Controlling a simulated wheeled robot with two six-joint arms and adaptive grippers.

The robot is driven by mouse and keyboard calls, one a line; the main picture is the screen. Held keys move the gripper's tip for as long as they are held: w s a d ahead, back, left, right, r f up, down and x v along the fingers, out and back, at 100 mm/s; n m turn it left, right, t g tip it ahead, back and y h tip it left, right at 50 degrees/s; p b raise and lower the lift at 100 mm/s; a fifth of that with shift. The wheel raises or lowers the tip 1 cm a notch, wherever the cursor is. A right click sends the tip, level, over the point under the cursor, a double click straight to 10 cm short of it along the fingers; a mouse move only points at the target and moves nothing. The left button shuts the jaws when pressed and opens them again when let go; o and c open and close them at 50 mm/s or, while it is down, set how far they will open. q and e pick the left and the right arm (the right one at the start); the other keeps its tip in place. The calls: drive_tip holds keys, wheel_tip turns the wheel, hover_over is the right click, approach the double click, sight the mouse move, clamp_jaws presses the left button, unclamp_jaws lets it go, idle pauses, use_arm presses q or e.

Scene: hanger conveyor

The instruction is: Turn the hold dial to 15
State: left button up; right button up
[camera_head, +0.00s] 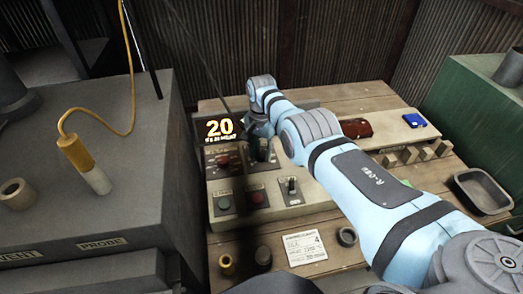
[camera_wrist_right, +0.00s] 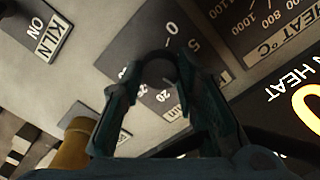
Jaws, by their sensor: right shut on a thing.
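The hold dial's dark round knob (camera_wrist_right: 158,72) sits on a dark plate in the right wrist view, with 0, 5, 20 and "min" legible around it; the other marks and its pointer are hidden or unclear. My right gripper (camera_wrist_right: 160,85) is shut on the knob, one finger on each side. In the head view this gripper (camera_head: 262,143) reaches down to the control panel (camera_head: 310,192) and hides the dial. My left gripper is not in view.
A grey cabinet with a yellow-handled probe (camera_head: 76,154) stands left. A metal tray (camera_head: 482,190) and wooden rack (camera_head: 420,152) lie right.

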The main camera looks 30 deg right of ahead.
sight(262, 153)
drive_tip(key=shift+m, duration=0.6)
drive_tip(key=shift+r, duration=0.1)
drive_tip(key=o, duration=1.2)
drive_tip(key=shift+d, duration=0.1)
drive_tip(key=shift+c, duration=0.2)
wheel_tip(262, 153, up, 12)
